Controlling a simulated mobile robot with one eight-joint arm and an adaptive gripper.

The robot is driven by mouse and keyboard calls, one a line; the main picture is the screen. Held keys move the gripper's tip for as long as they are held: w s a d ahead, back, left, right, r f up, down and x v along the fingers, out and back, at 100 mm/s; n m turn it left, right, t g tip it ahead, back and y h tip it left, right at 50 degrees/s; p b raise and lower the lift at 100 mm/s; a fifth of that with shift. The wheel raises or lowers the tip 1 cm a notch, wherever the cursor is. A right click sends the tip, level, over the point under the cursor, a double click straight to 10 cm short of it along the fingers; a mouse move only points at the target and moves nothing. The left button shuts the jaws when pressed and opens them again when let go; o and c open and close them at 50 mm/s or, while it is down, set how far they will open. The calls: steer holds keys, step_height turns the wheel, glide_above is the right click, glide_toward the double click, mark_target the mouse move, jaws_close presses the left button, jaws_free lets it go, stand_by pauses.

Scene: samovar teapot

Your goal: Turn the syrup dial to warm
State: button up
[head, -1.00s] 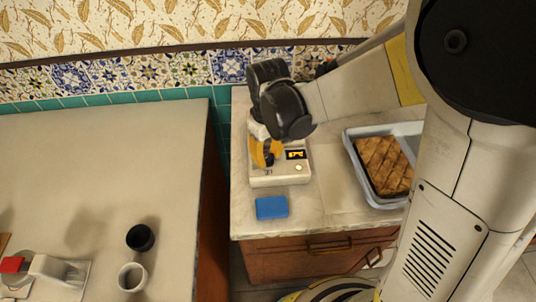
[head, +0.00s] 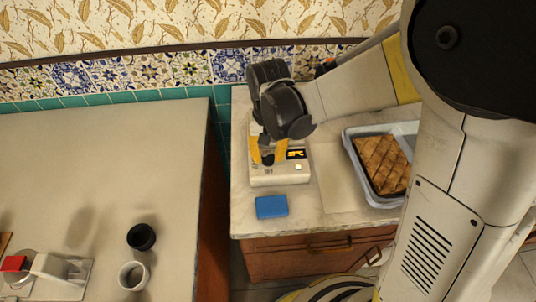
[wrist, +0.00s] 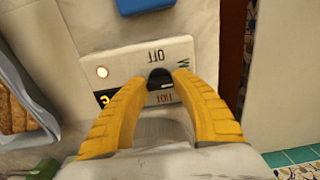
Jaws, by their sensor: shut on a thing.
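The syrup warmer (head: 262,180) is a cream box on the right counter, with a lit amber display (head: 296,154) and a round lit button (head: 298,167). Its dark dial (wrist: 159,74) shows in the wrist view between the tips of my yellow gripper fingers (wrist: 160,79). My gripper (head: 267,159) is shut on the dial from above. Around the dial, upside down in this view, are "OFF", a partly hidden label starting with "W" at the right, and "HOT". A pale mark shows on the dial, but I cannot tell which label it points to.
A blue block (head: 271,207) lies in front of the warmer. A tray of pastry (head: 383,163) stands to its right. On the separate left counter (head: 100,160) are a black cup (head: 141,237) and a white cup (head: 132,275). A gap divides the counters.

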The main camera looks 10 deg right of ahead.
mark_target(268, 156)
stand_by(0.4)
steer(key=o, duration=1.2)
step_height(268, 156, up, 12)
steer(key=s+d+t, duration=0.2)
steer(key=s+d, duration=0.1)
steer(key=d, duration=0.1)
steer(key=s+d+r+t, duration=0.1)
steer(key=s+d+t, duration=0.1)
steer(key=s+d, duration=0.2)
steer(key=s+d+r+t, duration=0.1)
steer(key=s+d+t, duration=0.2)
steer(key=d, duration=0.2)
steer(key=shift+s+d+r, duration=0.1)
steer(key=shift+s+d, duration=0.1)
steer(key=shift+s, duration=0.15)
